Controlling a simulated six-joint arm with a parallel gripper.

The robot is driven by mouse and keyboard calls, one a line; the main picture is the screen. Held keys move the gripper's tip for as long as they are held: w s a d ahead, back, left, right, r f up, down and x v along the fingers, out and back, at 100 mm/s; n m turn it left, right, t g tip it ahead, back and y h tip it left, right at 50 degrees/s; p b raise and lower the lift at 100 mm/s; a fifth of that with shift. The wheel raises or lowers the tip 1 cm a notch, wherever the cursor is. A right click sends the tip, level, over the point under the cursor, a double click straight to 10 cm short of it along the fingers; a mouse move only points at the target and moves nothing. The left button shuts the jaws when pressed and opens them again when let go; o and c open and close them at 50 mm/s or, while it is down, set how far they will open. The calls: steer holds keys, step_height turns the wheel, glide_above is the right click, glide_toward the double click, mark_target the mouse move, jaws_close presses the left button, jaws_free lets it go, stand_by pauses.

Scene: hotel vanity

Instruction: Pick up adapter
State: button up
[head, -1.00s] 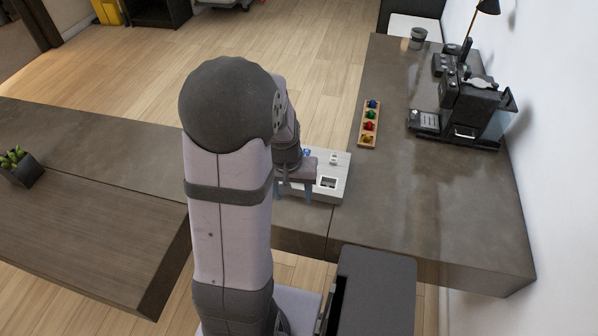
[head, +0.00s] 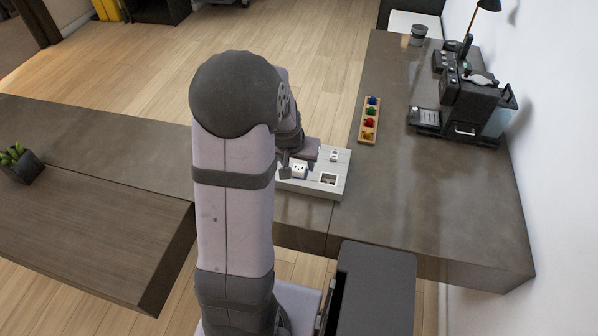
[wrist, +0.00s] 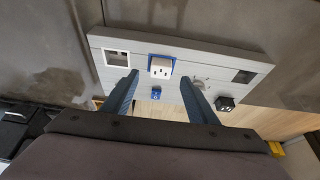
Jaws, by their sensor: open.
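A white block with dark socket slots, which looks like the adapter, sits at a blue frame on a pale board. It shows in the wrist view (wrist: 161,68) and in the head view (head: 299,171). In the wrist view my gripper (wrist: 159,78) is open and empty. Its two blue fingers point towards the board, with the white block between and just past the fingertips. I cannot tell the height of the tips above the board. In the head view my arm hides most of the gripper.
The pale board (head: 312,189) also carries a white-framed socket (head: 328,179). The wrist view shows a small blue part (wrist: 156,92), a black cube (wrist: 225,104) and a dark square opening (wrist: 243,76). A wooden tray (head: 369,120) with coloured pieces and a coffee machine (head: 474,107) stand right.

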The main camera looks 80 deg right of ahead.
mark_target(299, 168)
steer(key=shift+x, duration=2.55)
steer(key=c, duration=1.2)
